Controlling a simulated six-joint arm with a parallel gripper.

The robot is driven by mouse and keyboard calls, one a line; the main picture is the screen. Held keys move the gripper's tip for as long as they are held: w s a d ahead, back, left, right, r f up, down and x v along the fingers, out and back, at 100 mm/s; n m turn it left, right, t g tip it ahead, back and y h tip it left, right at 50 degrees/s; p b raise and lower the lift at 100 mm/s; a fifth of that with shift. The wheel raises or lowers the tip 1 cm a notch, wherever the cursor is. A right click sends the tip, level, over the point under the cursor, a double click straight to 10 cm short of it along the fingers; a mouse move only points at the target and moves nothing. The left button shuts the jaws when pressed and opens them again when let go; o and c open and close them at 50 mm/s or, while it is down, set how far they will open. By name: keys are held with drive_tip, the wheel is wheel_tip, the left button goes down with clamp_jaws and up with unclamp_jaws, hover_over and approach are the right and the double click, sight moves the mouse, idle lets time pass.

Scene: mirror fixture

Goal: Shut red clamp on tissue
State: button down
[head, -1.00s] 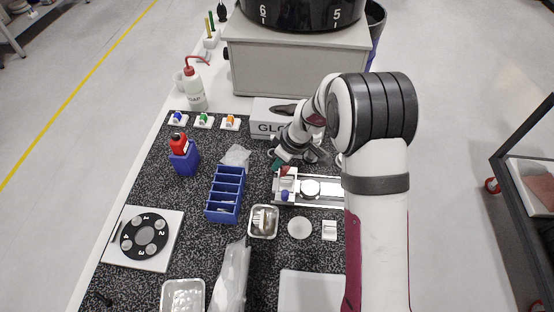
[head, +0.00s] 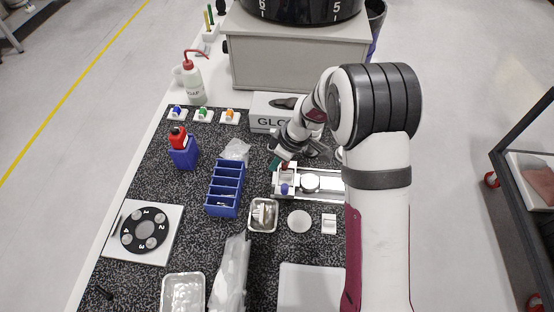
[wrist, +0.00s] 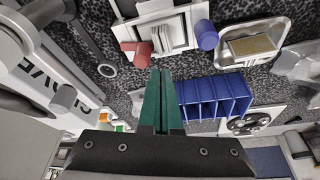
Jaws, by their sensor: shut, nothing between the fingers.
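My gripper (wrist: 160,72) has green fingers, shut together with nothing between them. In the wrist view its tips are just below and right of the red clamp (wrist: 137,53), and I cannot tell whether they touch it. The red clamp sits on one side of the white mount (wrist: 185,22), opposite the blue clamp (wrist: 206,35). A small pale ridged piece (wrist: 162,40), perhaps the tissue, shows at the mount's edge between the clamps. In the head view my gripper (head: 274,163) is at the upper left of the mount, by the red clamp (head: 284,167); the blue clamp (head: 284,189) is in front.
A blue divided rack (head: 226,188) stands left of the mount. A metal tray (head: 263,215) and a round white dish (head: 299,221) lie in front. A glove box (head: 272,112) is behind. A blue holder with a red-capped bottle (head: 183,152) is farther left.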

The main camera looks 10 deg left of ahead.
drive_tip(key=shift+r, duration=0.15)
drive_tip(key=w+v, duration=0.1)
drive_tip(key=v, duration=0.8)
drive_tip(key=shift+d+r, duration=0.25)
drive_tip(key=shift+r, duration=0.1)
drive_tip(key=shift+s, duration=0.15)
